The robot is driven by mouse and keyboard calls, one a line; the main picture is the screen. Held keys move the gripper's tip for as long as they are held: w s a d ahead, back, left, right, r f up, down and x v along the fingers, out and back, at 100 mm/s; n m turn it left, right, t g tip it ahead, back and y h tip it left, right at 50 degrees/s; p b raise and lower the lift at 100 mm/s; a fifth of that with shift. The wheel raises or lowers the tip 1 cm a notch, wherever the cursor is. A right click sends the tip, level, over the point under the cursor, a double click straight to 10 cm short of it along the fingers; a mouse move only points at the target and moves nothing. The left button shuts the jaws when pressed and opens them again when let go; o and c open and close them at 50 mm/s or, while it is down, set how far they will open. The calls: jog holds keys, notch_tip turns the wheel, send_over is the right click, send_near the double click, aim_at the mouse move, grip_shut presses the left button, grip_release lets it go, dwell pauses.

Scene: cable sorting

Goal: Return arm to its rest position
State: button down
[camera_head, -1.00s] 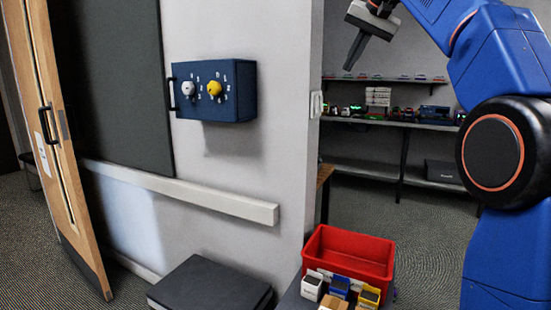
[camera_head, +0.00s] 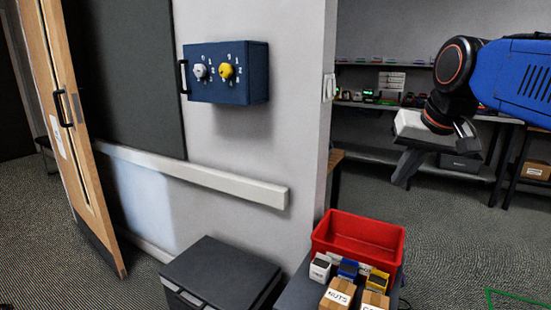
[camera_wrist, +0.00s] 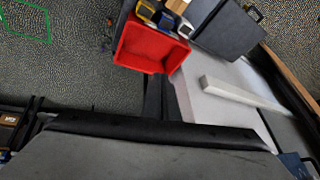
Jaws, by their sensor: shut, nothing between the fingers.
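My gripper (camera_head: 402,178) hangs at the end of my blue arm on the right of the head view. Its dark fingers are shut, empty, and point down and a little left. It is in the air above and slightly right of the red bin (camera_head: 357,255), apart from it. In the wrist view the grey gripper body fills the bottom, and the red bin (camera_wrist: 140,62) shows at the top middle.
Small boxes (camera_head: 350,290) stand in front of the bin. A blue box with white and yellow knobs (camera_head: 226,88) hangs on the wall. A black case (camera_head: 220,270) sits low at left. A shelf (camera_head: 380,108) lines the back; floor at right is open.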

jog(key=s+f+n, duration=0.1)
jog(key=s+f, duration=0.7)
jog(key=f, duration=0.4)
jog(key=s+d+f+n, duration=0.1)
jog(key=s+f, duration=0.7)
jog(key=f, duration=0.4)
jog(key=shift+s+d+g+h, duration=0.3)
jog(key=shift+s+g+h, duration=0.1)
jog(key=shift+f, duration=0.1)
